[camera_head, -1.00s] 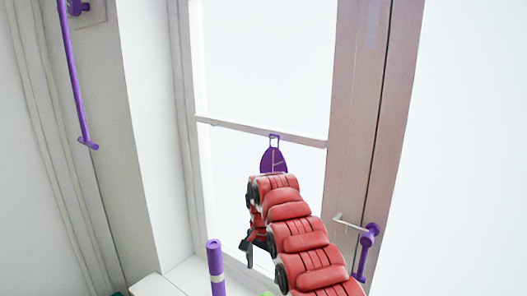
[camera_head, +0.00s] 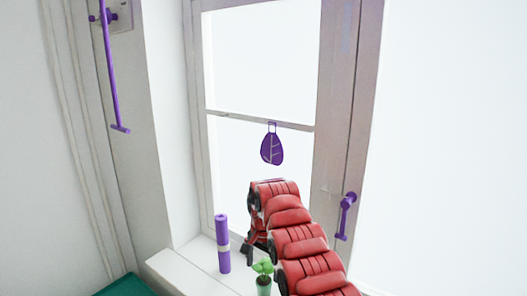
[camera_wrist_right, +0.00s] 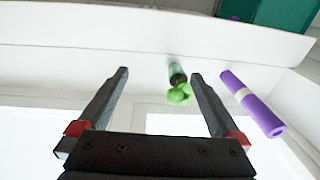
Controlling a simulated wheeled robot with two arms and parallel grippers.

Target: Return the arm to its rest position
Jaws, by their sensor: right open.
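My red right arm reaches up from the bottom right in the head view, its gripper (camera_head: 254,244) partly hidden behind the arm's end. The right wrist view shows this gripper (camera_wrist_right: 160,73) open, with its two dark fingers apart and nothing between them. A purple leaf-shaped ornament (camera_head: 271,148) hangs from the window's crossbar, above and apart from the arm. My left gripper is in neither view.
A purple roll (camera_head: 223,244) stands on the white sill, left of a small green plant (camera_head: 263,267); both also show in the wrist view. A purple window handle (camera_head: 346,214) is to the right. A green surface (camera_head: 128,286) lies at bottom left.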

